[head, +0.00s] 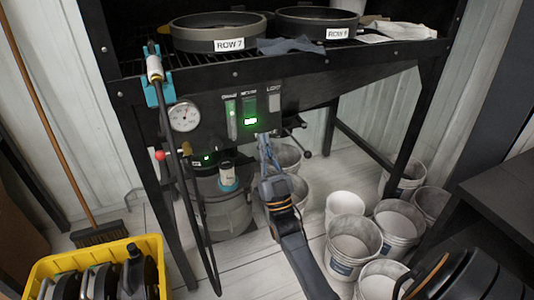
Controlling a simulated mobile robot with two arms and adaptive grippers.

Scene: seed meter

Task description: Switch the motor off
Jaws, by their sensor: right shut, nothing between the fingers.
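A dark control panel (223,117) hangs under the front of the black bench. A switch (249,104) near its middle, with a small label above it that is hard to read, glows bright green at its lower end. I take it for the motor switch. My right gripper (263,138) points up at the panel's lower edge, just below and right of the green switch. Its fingers are shut and empty. I cannot tell whether the tips touch the panel. My left gripper is out of view.
A round gauge (184,116) and another switch (274,102) flank the green one. A hose wand (155,68) hangs at the left. Pans marked ROW 7 (214,33) and ROW 8 (316,22) stand on top. White buckets (353,240) crowd the floor at right; a yellow crate (53,265) stands lower left.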

